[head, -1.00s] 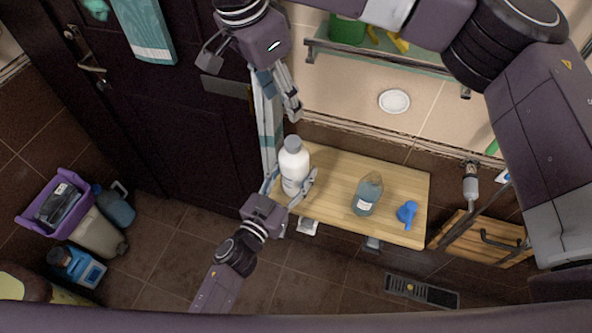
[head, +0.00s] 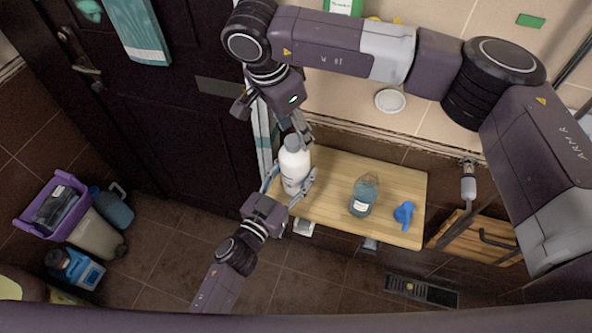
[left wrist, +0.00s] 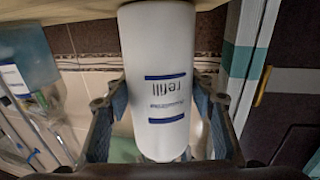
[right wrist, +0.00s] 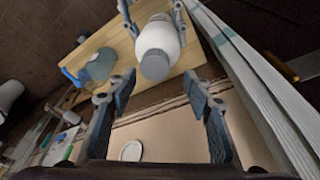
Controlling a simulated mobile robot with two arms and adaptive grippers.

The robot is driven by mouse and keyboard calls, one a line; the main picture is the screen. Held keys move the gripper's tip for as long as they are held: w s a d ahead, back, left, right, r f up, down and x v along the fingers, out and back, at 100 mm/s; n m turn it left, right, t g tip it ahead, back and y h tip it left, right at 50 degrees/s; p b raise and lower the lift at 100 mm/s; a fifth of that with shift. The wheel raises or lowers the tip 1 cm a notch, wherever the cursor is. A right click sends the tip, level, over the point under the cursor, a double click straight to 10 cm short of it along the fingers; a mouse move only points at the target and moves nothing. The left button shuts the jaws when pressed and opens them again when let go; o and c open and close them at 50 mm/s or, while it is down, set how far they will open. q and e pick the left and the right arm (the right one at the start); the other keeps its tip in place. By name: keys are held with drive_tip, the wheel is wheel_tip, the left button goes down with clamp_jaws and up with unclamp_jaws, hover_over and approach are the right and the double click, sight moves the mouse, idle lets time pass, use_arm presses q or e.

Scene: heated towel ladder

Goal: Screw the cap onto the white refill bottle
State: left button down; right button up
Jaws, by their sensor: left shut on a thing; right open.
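The white refill bottle (head: 295,168) stands upright at the left end of the wooden shelf, with a grey cap (head: 292,142) on its neck; I cannot tell how tightly it sits. My left gripper (head: 289,188) is shut around the bottle's body. The left wrist view shows the bottle's "refill" label (left wrist: 165,98) between its fingers. My right gripper (head: 278,122) is open and empty, just above and behind the cap. In the right wrist view the cap (right wrist: 155,65) lies just beyond the open fingertips (right wrist: 160,88), apart from them.
The towel ladder with a striped towel (head: 264,140) is close on the left. A white dish (head: 390,101) lies behind.

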drive_tip(key=shift+w+f, duration=0.1)
drive_tip(key=shift+f, duration=0.35)
drive_tip(key=shift+d+f, duration=0.1)
drive_tip(key=shift+d, duration=0.05)
